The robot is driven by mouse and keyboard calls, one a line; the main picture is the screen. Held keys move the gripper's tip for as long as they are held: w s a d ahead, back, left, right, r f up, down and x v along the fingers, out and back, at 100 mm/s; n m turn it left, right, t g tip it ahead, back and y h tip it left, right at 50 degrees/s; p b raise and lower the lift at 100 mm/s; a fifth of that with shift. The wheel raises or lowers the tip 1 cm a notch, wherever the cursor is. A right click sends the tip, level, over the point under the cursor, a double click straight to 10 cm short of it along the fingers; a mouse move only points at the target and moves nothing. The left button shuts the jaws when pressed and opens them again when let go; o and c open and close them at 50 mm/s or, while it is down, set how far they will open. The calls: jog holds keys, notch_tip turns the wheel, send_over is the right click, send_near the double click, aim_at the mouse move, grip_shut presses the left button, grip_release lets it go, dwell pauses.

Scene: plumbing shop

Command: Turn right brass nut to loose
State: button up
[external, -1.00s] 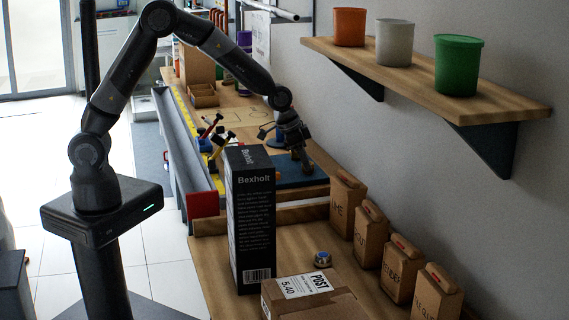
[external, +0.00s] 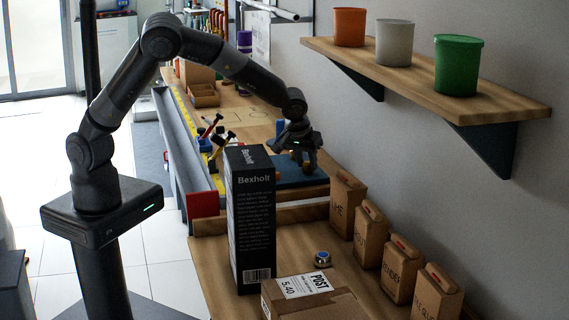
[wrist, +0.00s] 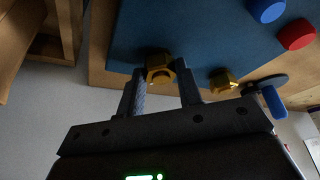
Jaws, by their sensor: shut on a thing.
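Two brass nuts sit on a blue board (wrist: 200,35) in the wrist view. One brass nut (wrist: 156,72) is between my gripper's fingertips (wrist: 159,74); the other brass nut (wrist: 222,80) is to the right of the fingers in that picture, apart from them. My gripper is shut on the first nut, with a finger on either side. In the external view my gripper (external: 302,160) is at the blue board (external: 290,183) on the far bench, behind the tall black box. The nuts are too small to make out clearly there.
A blue knob (wrist: 265,9), a red knob (wrist: 297,34) and a blue handle (wrist: 274,102) are near the board. The black Bexholt box (external: 252,215) stands in front of it. A wall shelf (external: 420,75) with three tubs is at the right.

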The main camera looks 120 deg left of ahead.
jog(key=shift+w+n+g, duration=0.2)
jog(key=shift+n+g, duration=0.6)
jog(key=shift+n, duration=1)
jog(key=o, duration=1)
jog(key=shift+c, duration=0.2)
jog(key=v, duration=1)
jog(key=shift+r, duration=0.35)
jog(key=shift+d, duration=0.1)
